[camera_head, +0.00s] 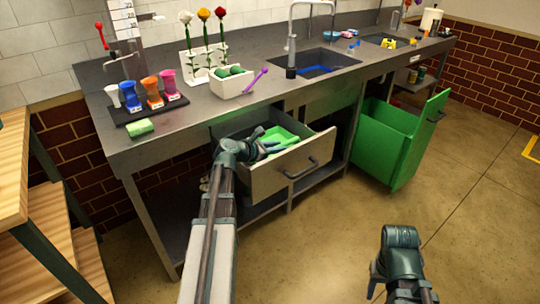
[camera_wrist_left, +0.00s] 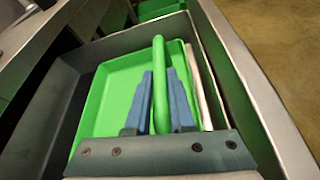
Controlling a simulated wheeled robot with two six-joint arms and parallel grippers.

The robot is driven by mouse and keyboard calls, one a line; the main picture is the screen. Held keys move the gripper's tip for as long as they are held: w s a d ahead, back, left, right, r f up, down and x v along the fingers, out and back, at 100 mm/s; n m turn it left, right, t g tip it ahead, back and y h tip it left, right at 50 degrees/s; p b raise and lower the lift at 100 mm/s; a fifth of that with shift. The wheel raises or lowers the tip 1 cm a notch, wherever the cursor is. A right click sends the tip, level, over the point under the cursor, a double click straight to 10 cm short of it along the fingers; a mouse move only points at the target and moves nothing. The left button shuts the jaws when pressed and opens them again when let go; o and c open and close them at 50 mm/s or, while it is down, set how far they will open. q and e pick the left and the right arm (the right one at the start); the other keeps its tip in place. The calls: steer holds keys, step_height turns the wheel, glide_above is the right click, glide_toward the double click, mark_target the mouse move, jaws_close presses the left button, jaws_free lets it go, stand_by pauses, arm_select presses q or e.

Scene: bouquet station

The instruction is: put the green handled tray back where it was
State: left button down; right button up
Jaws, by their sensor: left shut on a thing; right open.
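The green handled tray (camera_head: 284,134) is inside the open drawer (camera_head: 268,180) under the counter. In the left wrist view the tray (camera_wrist_left: 108,92) lies between dark drawer walls (camera_wrist_left: 48,105), with its long green handle (camera_wrist_left: 159,55) standing above it. My left gripper (camera_head: 272,149) reaches into the drawer; its blue fingers (camera_wrist_left: 161,85) are shut on the handle, one on each side. Whether the tray touches the drawer floor I cannot tell. My right gripper (camera_head: 373,288) is open and empty above the floor, right of the drawer.
A green bin (camera_head: 385,140) is pulled out right of the drawer. On the counter stand a cup rack (camera_head: 145,108), a green sponge (camera_head: 140,127), a white box (camera_head: 231,84) and flowers. The sink (camera_head: 320,62) is behind. The drawer's front panel and side walls surround the tray closely.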

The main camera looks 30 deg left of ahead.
arm_select(q)
steer(key=shift+f, duration=0.15)
steer(key=shift+w+a, duration=0.1)
steer(key=shift+a, duration=0.1)
steer(key=a, duration=0.1)
steer(key=w+a, duration=0.1)
steer(key=a, duration=0.1)
steer(key=shift+w+a, duration=0.3)
steer(key=shift+s+d+f+b, duration=0.15)
steer(key=shift+f+b, duration=0.4)
steer(key=shift+f, duration=0.15)
steer(key=shift+r, duration=0.1)
steer(key=c, duration=0.8)
jaws_free()
